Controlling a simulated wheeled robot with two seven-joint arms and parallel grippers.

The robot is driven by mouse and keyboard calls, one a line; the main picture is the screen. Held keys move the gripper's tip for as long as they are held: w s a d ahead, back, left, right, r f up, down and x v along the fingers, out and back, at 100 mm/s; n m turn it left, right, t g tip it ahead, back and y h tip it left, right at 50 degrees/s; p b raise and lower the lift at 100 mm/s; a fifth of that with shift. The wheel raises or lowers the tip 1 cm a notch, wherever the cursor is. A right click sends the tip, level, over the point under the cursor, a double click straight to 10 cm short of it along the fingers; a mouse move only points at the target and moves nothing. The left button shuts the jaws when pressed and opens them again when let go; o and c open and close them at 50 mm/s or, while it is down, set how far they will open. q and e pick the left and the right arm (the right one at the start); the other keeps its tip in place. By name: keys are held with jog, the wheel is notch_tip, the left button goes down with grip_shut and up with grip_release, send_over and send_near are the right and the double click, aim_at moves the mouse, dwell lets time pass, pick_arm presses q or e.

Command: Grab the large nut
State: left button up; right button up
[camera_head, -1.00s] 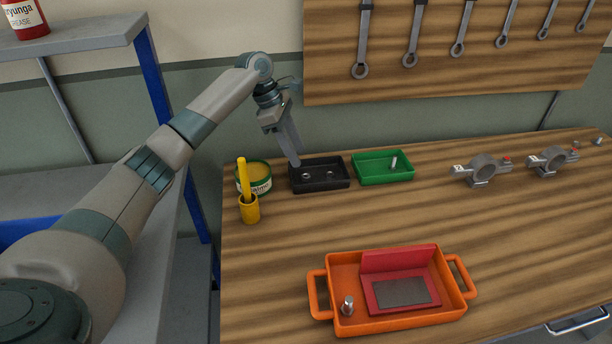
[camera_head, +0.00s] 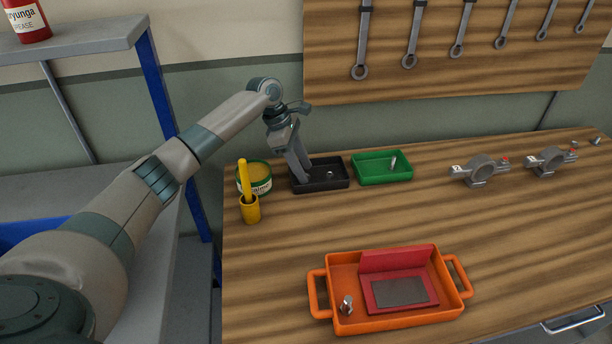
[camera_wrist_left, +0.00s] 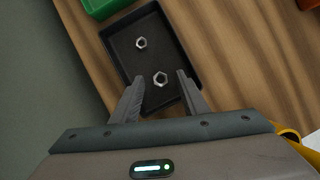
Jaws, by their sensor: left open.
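Two metal nuts lie in the black tray (camera_head: 338,185) at the back of the bench. In the left wrist view, the nut nearer my gripper (camera_wrist_left: 160,79) looks the larger, and the smaller-looking nut (camera_wrist_left: 141,43) lies farther off. My left gripper (camera_head: 304,177) reaches down at the tray's left part. It is open, with the larger nut between its spread fingertips in the left wrist view; whether they touch it I cannot tell. In the head view the fingers hide that nut, and only the other nut (camera_head: 330,174) shows. My right gripper is not in view.
A green tray (camera_head: 384,179) with a bolt stands right of the black tray. A tin (camera_head: 262,187) and a yellow cup (camera_head: 250,211) stand to its left. An orange tray (camera_head: 345,325) is in front. Two clamp-like fixtures (camera_head: 480,180) stand farther right. The bench middle is clear.

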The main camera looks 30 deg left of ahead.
pick_arm(q)
jog(key=shift+d+f, duration=0.2)
jog(key=shift+f, duration=0.25)
grip_shut()
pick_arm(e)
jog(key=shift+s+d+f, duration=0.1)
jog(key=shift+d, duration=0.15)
pick_arm(q)
jog(key=shift+r, duration=0.1)
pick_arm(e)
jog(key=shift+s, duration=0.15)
